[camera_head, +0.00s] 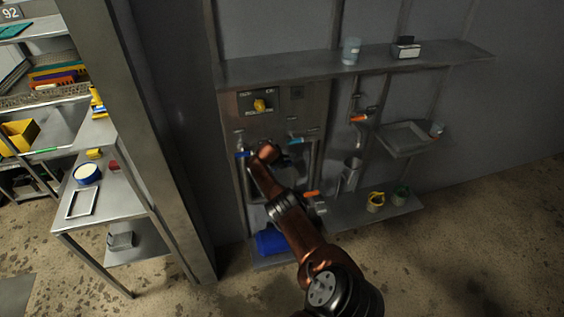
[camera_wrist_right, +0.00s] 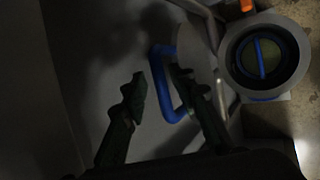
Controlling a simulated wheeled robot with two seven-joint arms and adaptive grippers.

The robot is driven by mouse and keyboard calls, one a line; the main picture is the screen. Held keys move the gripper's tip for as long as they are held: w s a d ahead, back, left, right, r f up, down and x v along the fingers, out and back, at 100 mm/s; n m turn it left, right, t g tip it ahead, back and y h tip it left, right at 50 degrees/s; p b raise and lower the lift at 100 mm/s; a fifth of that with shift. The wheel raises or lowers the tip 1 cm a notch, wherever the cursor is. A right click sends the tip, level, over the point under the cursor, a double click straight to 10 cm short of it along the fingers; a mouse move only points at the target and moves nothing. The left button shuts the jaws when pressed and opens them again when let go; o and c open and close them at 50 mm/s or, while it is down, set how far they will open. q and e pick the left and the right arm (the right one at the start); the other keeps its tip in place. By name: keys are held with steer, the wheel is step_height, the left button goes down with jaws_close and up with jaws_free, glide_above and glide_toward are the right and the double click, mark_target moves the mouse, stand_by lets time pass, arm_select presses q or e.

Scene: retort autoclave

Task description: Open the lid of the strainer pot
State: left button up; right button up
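My right gripper (camera_wrist_right: 162,90) is open in the right wrist view, its two dark fingers apart. A blue loop handle (camera_wrist_right: 158,62) shows between and beyond the fingertips; I cannot tell whether they touch it. It appears fixed to a grey rounded plate (camera_wrist_right: 200,55), which may be the strainer pot's lid. At the right is a round grey-rimmed vessel (camera_wrist_right: 233,62) with a blue bar across its dark inside; it may be the pot. In the head view my right arm reaches up to the steel wall panel (camera_head: 285,105) and hides its own fingers and much of the fixture.
A shelf (camera_head: 300,67) with a glass jar (camera_head: 351,50) runs above the panel. A blue container (camera_head: 270,242) sits low beneath it. A grey pillar (camera_head: 135,130) stands left, beside a metal table (camera_head: 125,195). Yellow and green cups stand on a low shelf at right.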

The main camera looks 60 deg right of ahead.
steer(key=shift+w+a+r, duration=0.1)
steer(key=shift+w+a, duration=0.05)
steer(key=shift+a, duration=0.25)
steer(key=v, duration=1.1)
steer(key=shift+s+r, duration=0.2)
steer(key=shift+s, duration=0.15)
steer(key=shift+f, duration=0.1)
steer(key=s+a+f+m+y, duration=0.1)
steer(key=s+a+f, duration=0.4)
steer(key=f, duration=0.8)
steer(key=s+a+f+y, duration=0.1)
steer(key=s+a+f, duration=0.45)
steer(key=f, duration=0.75)
steer(key=s+a+f+m+y, duration=0.1)
steer(key=s+a+f, duration=0.45)
steer(key=f, duration=0.85)
steer(key=s+a+f+m+y, duration=0.2)
steer(key=s+a+f, duration=1.05)
steer(key=s, duration=0.35)
steer(key=s+a+f+m+y, duration=0.1)
steer(key=s+a+f, duration=0.2)
steer(key=s+a, duration=0.5)
steer(key=s+a+f+m+y, duration=0.1)
steer(key=s+a+f, duration=0.3)
steer(key=s+a, duration=0.4)
steer(key=s+m, duration=0.1)
steer(key=s, duration=0.4)
steer(key=shift+a+g, duration=0.3)
steer(key=shift+a, duration=0.05)
